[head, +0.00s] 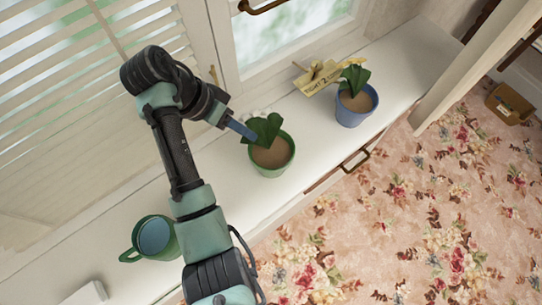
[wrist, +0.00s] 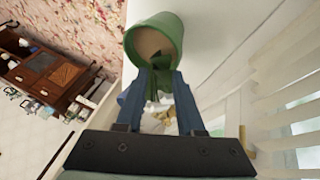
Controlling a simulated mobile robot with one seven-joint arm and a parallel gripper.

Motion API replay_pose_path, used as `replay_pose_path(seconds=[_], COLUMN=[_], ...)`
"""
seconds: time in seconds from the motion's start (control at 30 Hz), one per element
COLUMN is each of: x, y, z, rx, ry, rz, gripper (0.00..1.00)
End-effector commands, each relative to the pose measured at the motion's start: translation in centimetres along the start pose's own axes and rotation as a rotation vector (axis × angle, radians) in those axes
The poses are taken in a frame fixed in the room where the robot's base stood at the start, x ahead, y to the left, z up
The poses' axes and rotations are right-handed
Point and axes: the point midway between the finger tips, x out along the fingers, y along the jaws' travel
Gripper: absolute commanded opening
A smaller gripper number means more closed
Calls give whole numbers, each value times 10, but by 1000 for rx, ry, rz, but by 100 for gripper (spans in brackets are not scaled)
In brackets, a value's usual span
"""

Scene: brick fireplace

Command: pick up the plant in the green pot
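The plant in the green pot (head: 271,158) stands upright on the white sill, with brown soil and dark green leaves (head: 265,127). My gripper (head: 250,135) is at its leaves, reaching in from the left and above. In the wrist view the green pot (wrist: 168,32) is just beyond my fingertips (wrist: 161,74). The blue fingers are apart, with leaves between them. The leaves partly hide the fingertips, and I cannot tell whether they touch.
A green mug (head: 152,238) stands at the lower left. The window (head: 290,35) lies behind the sill (head: 215,180). Flowered carpet (head: 400,220) lies below.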

Motion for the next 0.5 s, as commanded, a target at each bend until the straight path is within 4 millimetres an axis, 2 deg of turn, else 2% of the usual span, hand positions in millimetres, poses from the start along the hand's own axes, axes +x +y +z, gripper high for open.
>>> replay_pose_path(seconds=[0.03, 0.33, 0.5], x=[12, 32, 57], y=[0, 1, 3], z=[1, -1, -3], rx=[1, -1, -1], ry=[0, -1, -2], rz=[2, 0, 2], gripper=[37, 37, 37])
